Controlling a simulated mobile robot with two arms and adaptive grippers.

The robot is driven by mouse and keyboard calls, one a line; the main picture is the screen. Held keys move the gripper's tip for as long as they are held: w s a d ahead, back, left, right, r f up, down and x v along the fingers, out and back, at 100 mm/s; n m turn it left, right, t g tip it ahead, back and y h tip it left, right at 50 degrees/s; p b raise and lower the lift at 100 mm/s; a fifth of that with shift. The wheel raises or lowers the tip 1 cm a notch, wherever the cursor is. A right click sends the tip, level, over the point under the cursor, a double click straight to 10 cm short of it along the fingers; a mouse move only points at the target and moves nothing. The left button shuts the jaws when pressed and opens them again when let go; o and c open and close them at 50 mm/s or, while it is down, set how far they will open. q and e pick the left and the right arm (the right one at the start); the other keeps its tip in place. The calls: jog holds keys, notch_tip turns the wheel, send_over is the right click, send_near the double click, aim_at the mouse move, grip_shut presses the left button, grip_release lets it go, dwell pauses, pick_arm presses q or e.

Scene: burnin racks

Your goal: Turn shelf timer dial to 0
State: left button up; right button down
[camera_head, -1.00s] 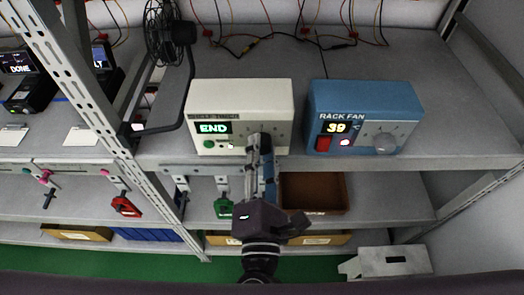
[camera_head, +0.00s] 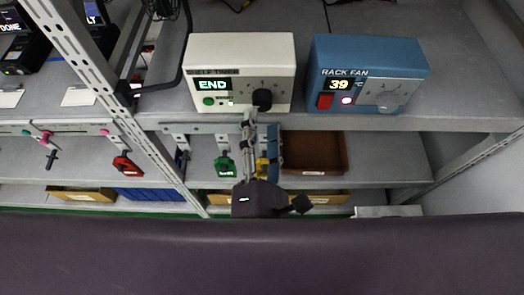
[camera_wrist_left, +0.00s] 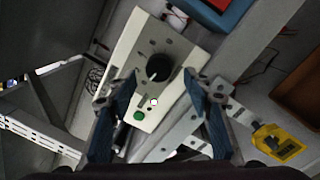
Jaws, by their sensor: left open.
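The white shelf timer box (camera_head: 222,58) stands on the shelf, with its display reading END in green. Its black dial (camera_head: 262,99) is on the right of the front face, and a green button (camera_head: 208,101) is at the lower left. In the left wrist view the dial (camera_wrist_left: 158,68) shows a white pointer line and lies ahead, between and beyond the fingers. My left gripper (camera_head: 261,128) is just below and in front of the dial, apart from it. In the left wrist view its fingers (camera_wrist_left: 164,108) are spread with nothing between them. My right gripper is not in view.
The blue rack fan box (camera_head: 368,58), reading 39, stands right of the timer. A metal upright (camera_head: 75,50) is to the left. Below the shelf edge are a brown tray (camera_head: 313,170), a green tag (camera_head: 225,166) and a yellow one (camera_wrist_left: 276,143).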

pick_arm(q)
jog(key=s, duration=0.7)
jog(key=shift+s+f, duration=0.2)
jog(key=shift+s, duration=0.2)
jog(key=w+d+f+m+g+h+b, duration=0.1)
jog(key=d+f+m+h, duration=0.2)
jog(key=f+m, duration=0.55)
jog(key=w+d+f+m+g+h+b, duration=0.1)
jog(key=d+f+m+h+b, duration=0.25)
jog(key=f, duration=0.85)
jog(key=s+a+f+m+g, duration=0.1)
jog(key=a+f+m+g, duration=0.3)
jog(key=f, duration=0.8)
jog(key=s+a+f+m+g, duration=0.1)
jog(key=f+m, duration=0.4)
jog(key=f, duration=0.7)
jog(key=s+a+f+m+g+y+b, duration=0.25)
jog(key=a+f, duration=0.45)
jog(key=f, duration=0.4)
jog(key=s+a+f+m+g+y+b, duration=0.1)
jog(key=s+a+f+m+g+y, duration=0.2)
jog(key=s+a+f+g, duration=0.5)
jog(key=s+a+f+y, duration=0.1)
jog(key=s+a+f, duration=0.8)
jog(key=s+a, duration=0.1)
jog(key=shift+m, duration=0.35)
